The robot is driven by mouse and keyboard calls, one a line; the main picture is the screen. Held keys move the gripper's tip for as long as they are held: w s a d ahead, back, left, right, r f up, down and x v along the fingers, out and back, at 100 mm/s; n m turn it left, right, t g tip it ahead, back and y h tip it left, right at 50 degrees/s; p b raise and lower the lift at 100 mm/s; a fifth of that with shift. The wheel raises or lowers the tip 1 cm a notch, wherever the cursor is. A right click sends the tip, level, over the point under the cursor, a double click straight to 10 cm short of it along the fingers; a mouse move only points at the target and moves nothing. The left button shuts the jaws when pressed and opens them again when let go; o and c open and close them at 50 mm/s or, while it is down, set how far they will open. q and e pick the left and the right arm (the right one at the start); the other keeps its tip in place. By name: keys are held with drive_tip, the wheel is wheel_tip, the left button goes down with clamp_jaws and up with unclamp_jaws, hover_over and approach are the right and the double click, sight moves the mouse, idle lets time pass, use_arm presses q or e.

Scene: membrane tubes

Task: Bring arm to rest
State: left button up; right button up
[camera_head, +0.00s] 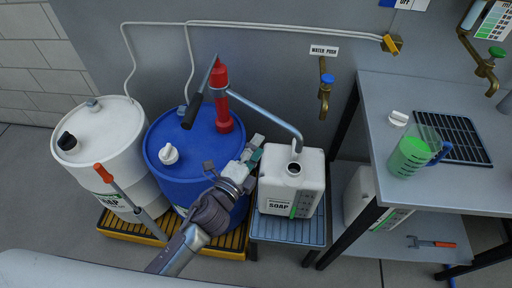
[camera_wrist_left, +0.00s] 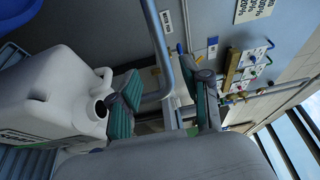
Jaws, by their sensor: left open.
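My left arm reaches in from the bottom of the head view. Its left gripper (camera_head: 254,150) is open and empty, in front of the blue drum (camera_head: 185,150) and just left of the white soap jug (camera_head: 275,187). The wrist view shows the two green-padded fingers of the left gripper (camera_wrist_left: 165,105) spread apart with nothing between them. The soap jug (camera_wrist_left: 45,95) lies left of them there, its round mouth uncapped. A red hand pump (camera_head: 221,95) stands on the blue drum, and its metal spout ends above the jug's mouth. My right gripper is not in view.
A white drum (camera_head: 105,150) stands left on a yellow spill pallet (camera_head: 115,235). The jug sits on a small grey stand (camera_head: 275,232). The right table (camera_head: 400,90) holds a jug of green liquid (camera_head: 412,155), a white cap (camera_head: 398,118) and a black grate (camera_head: 455,138).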

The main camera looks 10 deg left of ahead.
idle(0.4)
use_arm(q)
drive_tip(key=s+a+f+n+g+y, duration=0.2)
drive_tip(key=s+a+f+n, duration=0.1)
drive_tip(key=f, duration=0.8)
drive_tip(key=s+a+f+n+g+y, duration=0.1)
drive_tip(key=s+a+f+n+g, duration=0.25)
drive_tip(key=f, duration=0.65)
drive_tip(key=s+a+f+n+g+y, duration=0.2)
drive_tip(key=s+a+f+n, duration=0.15)
drive_tip(key=f, duration=0.75)
drive_tip(key=s+a+f+n+g, duration=0.2)
drive_tip(key=s+f, duration=0.4)
drive_tip(key=s, duration=0.4)
drive_tip(key=s+a+f+n+g+y, duration=0.1)
drive_tip(key=s+a+f+n+g, duration=0.2)
drive_tip(key=s+f, duration=0.3)
drive_tip(key=s+a+f+n+g+y, duration=0.1)
drive_tip(key=s+a+f+n+g, duration=0.2)
drive_tip(key=s, duration=1.3)
wheel_tip(320, 180, down, 4)
drive_tip(key=shift+s+a+n, duration=0.25)
drive_tip(key=shift+a+n, duration=0.1)
drive_tip(key=shift+n, duration=0.75)
